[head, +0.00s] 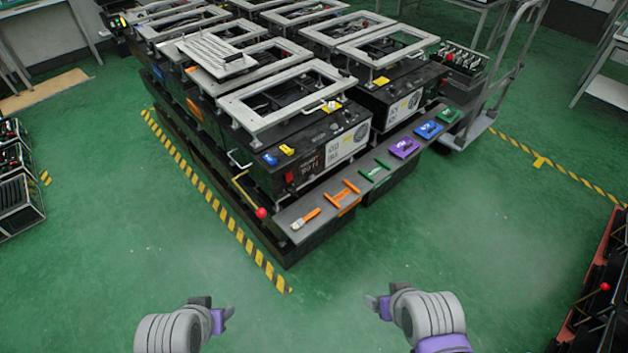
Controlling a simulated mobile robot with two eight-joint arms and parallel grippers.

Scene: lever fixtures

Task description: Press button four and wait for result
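No button marked four can be read in the head view. The nearest black fixture box (268,178) has a small red switch (290,177) on its front face, with a blue part (270,159) and a yellow part (287,150) on its top edge. A lever with a red ball knob (261,212) stands at the front left corner of the bench. My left gripper (226,314) is low in the picture over the green floor, apart from the bench. My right gripper (374,304) is likewise low and apart. Neither visibly holds anything; their finger gaps are unclear.
A dark bench ledge (300,208) carries orange, green, purple and blue tools or handles. Yellow-black floor tape (236,232) runs along its left side. A grey cart (478,125) stands at the right. Black racks stand at both picture edges. The front floor is clear.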

